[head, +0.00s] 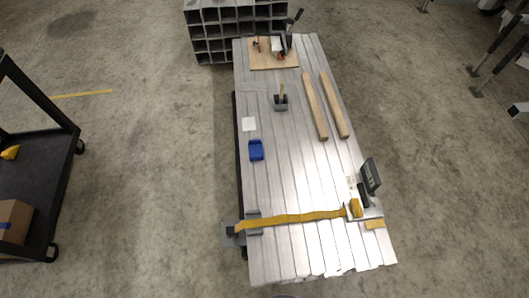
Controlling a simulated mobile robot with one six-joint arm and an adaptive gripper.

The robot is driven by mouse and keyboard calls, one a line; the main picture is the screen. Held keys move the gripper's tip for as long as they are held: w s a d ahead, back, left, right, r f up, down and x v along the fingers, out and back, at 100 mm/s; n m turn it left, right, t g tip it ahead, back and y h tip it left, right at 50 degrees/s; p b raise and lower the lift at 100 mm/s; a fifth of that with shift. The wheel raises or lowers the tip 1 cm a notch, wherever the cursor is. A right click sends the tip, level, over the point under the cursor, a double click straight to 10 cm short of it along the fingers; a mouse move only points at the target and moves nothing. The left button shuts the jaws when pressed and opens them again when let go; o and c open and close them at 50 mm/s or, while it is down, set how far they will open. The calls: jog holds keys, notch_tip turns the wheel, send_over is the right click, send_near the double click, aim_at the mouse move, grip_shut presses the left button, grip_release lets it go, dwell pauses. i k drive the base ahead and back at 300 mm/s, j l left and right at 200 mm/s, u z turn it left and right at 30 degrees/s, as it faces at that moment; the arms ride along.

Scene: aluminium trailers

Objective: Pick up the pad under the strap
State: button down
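A yellow strap (300,217) runs across the near part of the aluminium-profile stack, from a grey bracket at the left edge to a buckle or ratchet at the right. A small dark grey pad (254,229) lies near the left end, with the strap crossing over it. Its middle is covered by the strap; whether the strap presses on it I cannot tell. My gripper is not in view.
The stack (290,175) holds a blue block (256,150), a white card (249,124), a dark wooden-handled tool (281,102), two wooden bars (314,107) and a wooden board (262,62). A dark monitor-like device (371,177) stands by the right strap end. A black cart (35,170) stands left.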

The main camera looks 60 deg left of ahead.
aim_at(251, 214)
jog(key=u, duration=0.45)
jog(key=k+u, duration=0.1)
jog(key=u, duration=0.85)
jog(key=k+j+u, duration=0.1)
jog(key=u, duration=0.35)
jog(key=j+u, duration=0.1)
jog(key=u, duration=0.35)
jog(key=i+l+u, duration=0.1)
jog(key=l+u, duration=0.25)
jog(key=j+z, duration=0.4)
jog(key=k+j+z, duration=0.15)
jog(key=j+z, duration=0.25)
jog(key=j, duration=0.2)
